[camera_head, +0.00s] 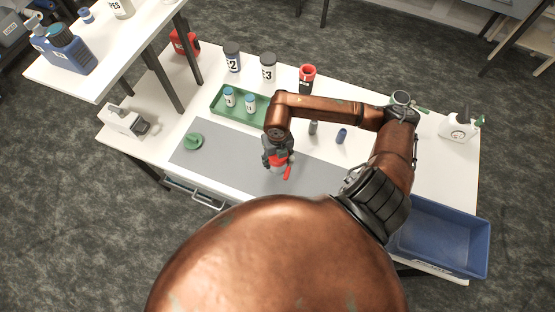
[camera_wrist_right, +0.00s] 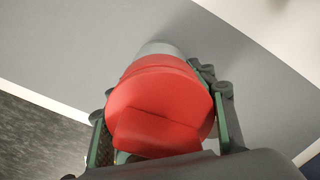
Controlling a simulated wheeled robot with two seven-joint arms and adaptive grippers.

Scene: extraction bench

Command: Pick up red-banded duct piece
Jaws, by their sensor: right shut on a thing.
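The red-banded duct piece, a rounded red body with a light grey cylindrical part, fills the middle of the right wrist view (camera_wrist_right: 160,105). In the head view its red part (camera_head: 280,162) shows just below my right gripper, over the grey mat (camera_head: 215,150). My right gripper (camera_head: 277,154) points down and is shut on the piece, with a finger on each side of it in the wrist view. I cannot tell whether the piece touches the mat. My left gripper is not in view.
A green tray (camera_head: 221,110) with small bottles lies behind the mat. A green piece (camera_head: 193,142) rests on the mat's left. Jars and a red cup (camera_head: 307,78) stand at the back. A blue bin (camera_head: 440,238) is at the right. The mat's left half is mostly clear.

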